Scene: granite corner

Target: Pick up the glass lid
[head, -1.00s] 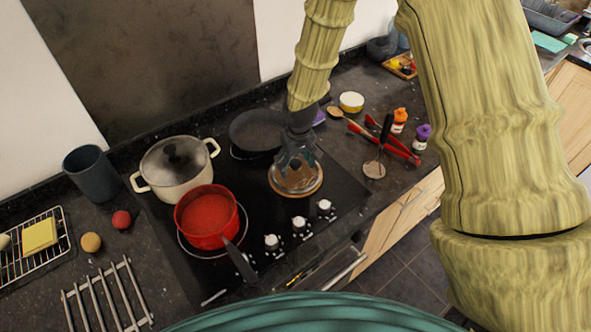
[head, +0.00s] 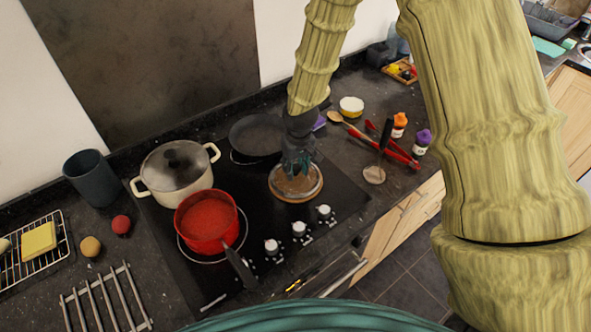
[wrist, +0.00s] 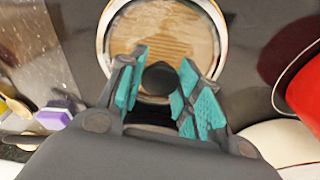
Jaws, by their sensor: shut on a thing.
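The glass lid (head: 311,190) is a clear round disc with a pale rim and a dark knob. It lies over a round wooden board (head: 297,201) on the black hob. In the wrist view the wood grain shows through the lid (wrist: 122,40). My gripper (head: 297,172) comes down from above and is shut on the lid's knob. In the wrist view the teal finger pads of my gripper (wrist: 157,88) stand on both sides of the dark knob (wrist: 160,77). I cannot tell whether any gap separates lid and board.
A red saucepan (head: 208,220) and a cream pot with a lid (head: 176,168) stand left of my gripper. A dark frying pan (head: 256,134) lies just behind it. Hob knobs (head: 299,230) line the front edge. Red tongs (head: 390,150) and a masher (head: 375,172) lie to the right.

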